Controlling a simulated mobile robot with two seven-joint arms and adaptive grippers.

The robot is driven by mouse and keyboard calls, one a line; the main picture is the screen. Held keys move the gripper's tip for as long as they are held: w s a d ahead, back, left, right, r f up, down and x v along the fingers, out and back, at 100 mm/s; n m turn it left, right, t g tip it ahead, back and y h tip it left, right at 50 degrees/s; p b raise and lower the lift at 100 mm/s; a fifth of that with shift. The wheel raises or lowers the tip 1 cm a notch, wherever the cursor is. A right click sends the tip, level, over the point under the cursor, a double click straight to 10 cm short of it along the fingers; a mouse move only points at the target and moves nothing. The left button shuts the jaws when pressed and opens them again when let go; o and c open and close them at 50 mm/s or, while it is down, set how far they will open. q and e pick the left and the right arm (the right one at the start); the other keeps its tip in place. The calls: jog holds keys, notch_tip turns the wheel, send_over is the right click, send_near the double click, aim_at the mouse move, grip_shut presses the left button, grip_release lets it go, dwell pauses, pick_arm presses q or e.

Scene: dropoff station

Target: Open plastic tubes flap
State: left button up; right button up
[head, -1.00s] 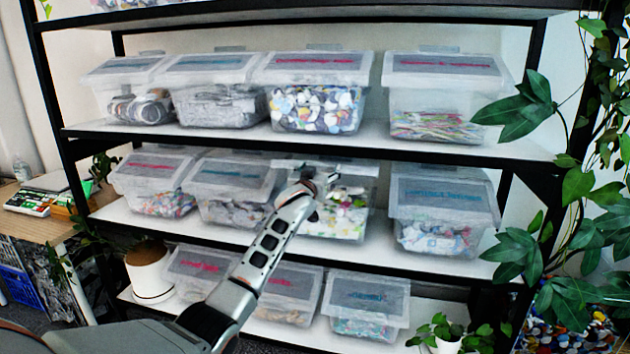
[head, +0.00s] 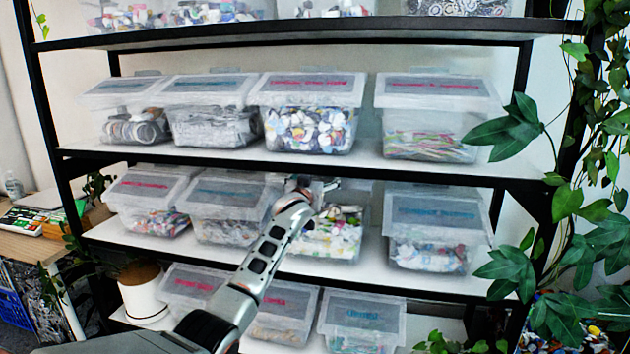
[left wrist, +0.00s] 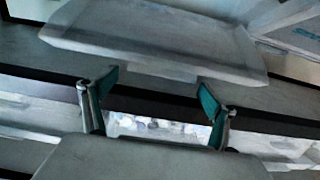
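The plastic tubes bin (head: 330,245) appears to be the third bin on the middle shelf, a clear box with mottled white, green and red contents. My left gripper (head: 322,187) is in front of its upper part and hides much of its flap and any label. In the left wrist view the two teal-padded fingers of the left gripper (left wrist: 152,92) are spread wide with nothing between them. A pale grey panel (left wrist: 155,35), apparently a bin flap, lies beyond the fingertips. I cannot tell whether the fingers touch it. My right gripper is not in view.
Labelled bins stand on either side, including one with a blue label (head: 435,225) at the right. The upper shelf (head: 350,160) runs close above my gripper. Leafy plants (head: 580,200) hang at the right, and a white pot (head: 143,290) stands at the lower left.

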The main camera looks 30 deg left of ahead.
pick_arm(q)
jog(key=shift+s+f, duration=0.1)
jog(key=shift+f, duration=0.1)
jog(key=v, duration=1.2)
jog(key=shift+r, duration=0.1)
dwell(0.4)
jog(key=s+d+f+m+g+h, duration=0.1)
jog(key=s+d+f, duration=0.3)
jog(key=f, duration=0.6)
jog(key=s+d+f+m+g+h, duration=0.1)
jog(key=s+d+f+m+h, duration=0.15)
jog(key=s+f, duration=0.55)
jog(key=s+d+f+m+g, duration=0.1)
jog(key=s+d+f, duration=0.25)
jog(key=f, duration=0.85)
jog(key=s+d+f+g+h, duration=0.1)
jog(key=s+d+f, duration=0.2)
jog(key=s, duration=0.6)
jog(key=s+d+f+m+g+h, duration=0.1)
jog(key=s+d+f, duration=0.2)
jog(key=s+f, duration=0.4)
jog(key=s+d+f+m+g+h, duration=0.1)
jog(key=s+d+f, duration=0.3)
jog(key=s, duration=0.8)
notch_tip(320, 180, down, 2)
jog(key=shift+f+g, duration=0.1)
jog(key=shift+g, duration=0.3)
jog(key=shift+d+m, duration=0.1)
jog(key=shift+m, duration=0.15)
